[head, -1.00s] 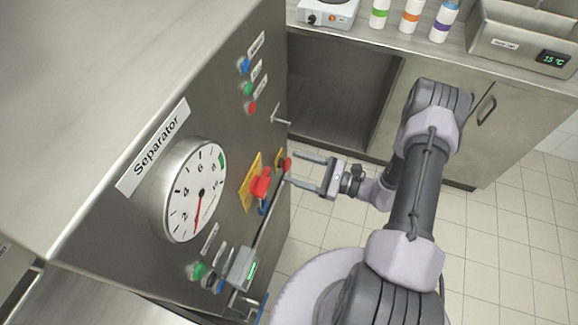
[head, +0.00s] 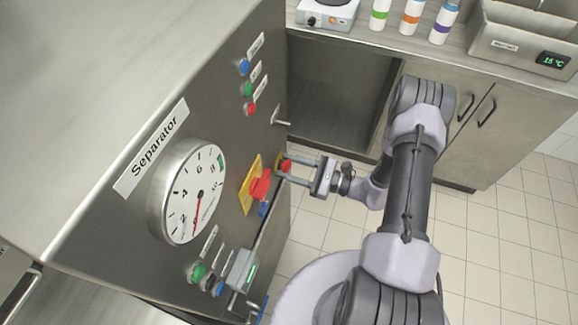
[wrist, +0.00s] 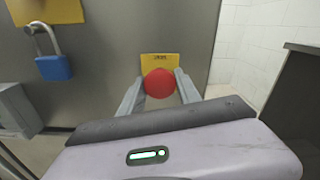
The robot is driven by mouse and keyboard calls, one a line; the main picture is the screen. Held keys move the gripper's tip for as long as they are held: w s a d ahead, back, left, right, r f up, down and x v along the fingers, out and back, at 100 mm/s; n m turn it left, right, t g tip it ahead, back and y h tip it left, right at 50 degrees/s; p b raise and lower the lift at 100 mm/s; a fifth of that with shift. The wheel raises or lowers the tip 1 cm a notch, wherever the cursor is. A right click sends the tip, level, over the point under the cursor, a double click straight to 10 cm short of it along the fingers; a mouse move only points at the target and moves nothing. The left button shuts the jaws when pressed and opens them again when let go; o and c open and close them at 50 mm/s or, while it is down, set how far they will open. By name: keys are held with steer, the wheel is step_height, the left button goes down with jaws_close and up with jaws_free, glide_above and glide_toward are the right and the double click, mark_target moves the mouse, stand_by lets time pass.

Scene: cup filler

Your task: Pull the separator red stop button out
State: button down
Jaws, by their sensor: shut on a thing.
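The separator (head: 100,205) is the large steel cabinet on the left, with its name label and a round gauge on its front. Its red stop button (head: 286,166) sits on a small yellow plate near the right edge of the panel. In the wrist view the round red button (wrist: 159,83) is in front of the yellow plate (wrist: 160,61). My gripper (head: 283,170) reaches the panel from the right, its two fingers on either side of the button. The wrist view also shows the fingers (wrist: 159,90) closed against the button's sides.
Left of the button are a red switch handle (head: 260,187) on a yellow plate and a blue padlock (wrist: 53,67). A thin metal handle (head: 281,118) sticks out above. A grey box (head: 242,270) with a rod is below. Tiled floor is open to the right.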

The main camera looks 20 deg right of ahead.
steer(key=shift+s+d, duration=0.3)
steer(key=shift+d, duration=0.05)
steer(key=c, duration=0.8)
jaws_free()
steer(key=shift+d, duration=0.1)
steer(key=shift+c, duration=0.2)
steer(key=shift+s+d, duration=0.1)
steer(key=p+v, duration=0.2)
steer(key=v, duration=1.5)
steer(key=shift+s, duration=0.1)
